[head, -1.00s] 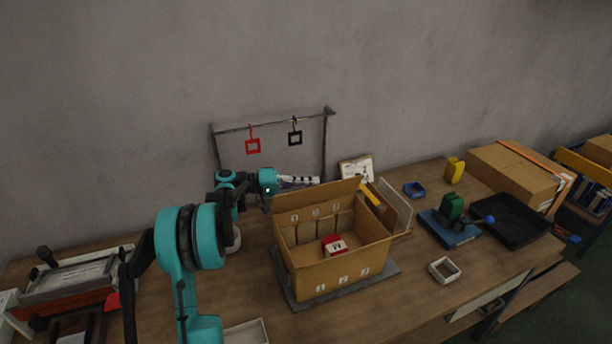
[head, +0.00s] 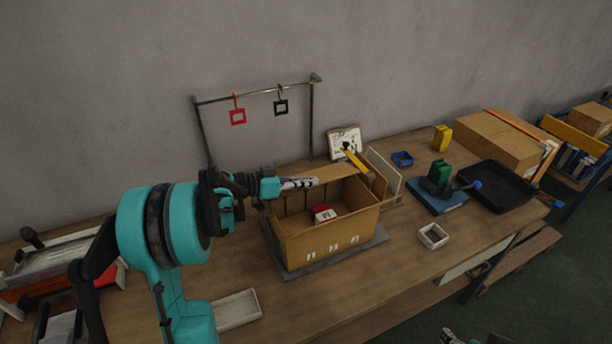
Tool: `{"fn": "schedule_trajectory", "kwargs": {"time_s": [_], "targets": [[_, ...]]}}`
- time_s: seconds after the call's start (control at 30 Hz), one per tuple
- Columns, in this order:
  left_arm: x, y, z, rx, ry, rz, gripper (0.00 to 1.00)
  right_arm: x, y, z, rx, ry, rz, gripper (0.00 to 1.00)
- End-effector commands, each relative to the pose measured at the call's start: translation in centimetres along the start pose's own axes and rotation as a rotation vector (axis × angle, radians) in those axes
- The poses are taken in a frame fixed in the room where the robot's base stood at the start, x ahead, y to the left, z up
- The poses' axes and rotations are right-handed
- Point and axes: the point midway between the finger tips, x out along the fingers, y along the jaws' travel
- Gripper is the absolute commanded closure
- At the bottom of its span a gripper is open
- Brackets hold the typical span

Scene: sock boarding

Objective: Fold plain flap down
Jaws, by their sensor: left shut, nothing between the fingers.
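The open cardboard box (head: 325,243) stands on a grey plate, with a red-and-white block (head: 323,213) inside. Its far plain flap (head: 338,173) leans inward over the back of the opening and shows as a narrow, nearly level strip. My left gripper (head: 312,182) is shut and empty. Its fingers lie along the left part of this flap, seemingly against it; exact contact is hard to tell. What seems to be the tip of my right gripper (head: 452,337) shows at the bottom edge, mostly out of frame.
A rack (head: 255,92) with a red and a black square tag stands behind the box. A white tray (head: 433,236), a blue plate (head: 440,199) with a green object, and a black tray (head: 497,189) lie to the right. Bare table lies in front of the box.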

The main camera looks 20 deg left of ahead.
Motion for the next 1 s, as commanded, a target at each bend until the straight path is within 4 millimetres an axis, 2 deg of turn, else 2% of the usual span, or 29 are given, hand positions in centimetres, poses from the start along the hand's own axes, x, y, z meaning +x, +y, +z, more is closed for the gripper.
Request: {"fn": "schedule_trajectory", "kwargs": {"time_s": [0.23, 0.5, 1.0], "targets": [[0.5, 0.3, 2.0, 0.161, 0.000, -0.039, 1.00, 1.0, 0.0, 0.7, 0.000, 0.000, 0.000, 0.27], [0.8, 0.2, 2.9, 0.156, 0.000, -0.038, 1.00, 1.5, 0.0, 1.1, 0.000, 0.000, 0.000, 0.27], [0.8, 0.2, 3.1, 0.154, 0.000, -0.038, 1.00, 1.6, 0.0, 1.1, 0.000, 0.000, 0.000, 0.27]]}}
